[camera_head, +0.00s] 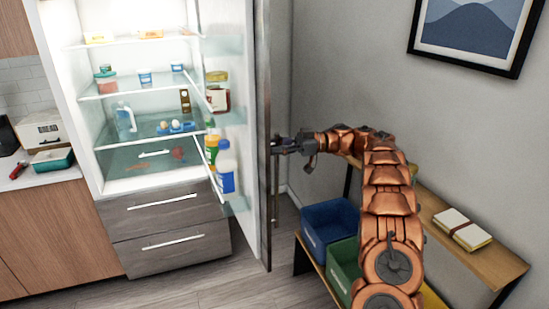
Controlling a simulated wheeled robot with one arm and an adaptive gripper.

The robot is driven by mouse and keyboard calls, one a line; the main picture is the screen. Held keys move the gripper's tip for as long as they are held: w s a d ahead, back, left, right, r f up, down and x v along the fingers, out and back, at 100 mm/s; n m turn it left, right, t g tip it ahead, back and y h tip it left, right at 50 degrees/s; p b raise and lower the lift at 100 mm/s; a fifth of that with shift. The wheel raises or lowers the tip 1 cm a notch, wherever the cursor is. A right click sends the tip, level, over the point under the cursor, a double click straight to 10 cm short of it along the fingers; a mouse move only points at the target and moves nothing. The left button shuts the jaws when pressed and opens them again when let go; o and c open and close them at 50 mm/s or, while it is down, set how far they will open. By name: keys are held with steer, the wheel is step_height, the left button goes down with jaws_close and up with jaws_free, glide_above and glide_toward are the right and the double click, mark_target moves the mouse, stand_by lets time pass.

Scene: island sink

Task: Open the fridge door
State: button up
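The fridge (160,110) stands at the left of centre, lit inside. Its door (263,130) stands wide open, swung out to the right and seen nearly edge-on. Bottles and jars sit in the door shelves. My gripper (277,146) is at the outer side of the door, at about mid height, close to its edge. My copper-coloured arm reaches to it from the lower right. The fingers are small and partly hidden by the door edge, so I cannot tell whether they are shut or whether they hold the handle.
A low wooden shelf (462,240) with a blue bin (328,222), a green bin (345,262) and a book (462,229) stands to the right, near the door's outer side. Two closed drawers (165,215) are below the fridge space. A counter (40,178) is at the left. Floor is clear in front.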

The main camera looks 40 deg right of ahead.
steer(key=shift+d+r, duration=0.1)
steer(key=shift+r, duration=2.65)
steer(key=shift+w, duration=0.1)
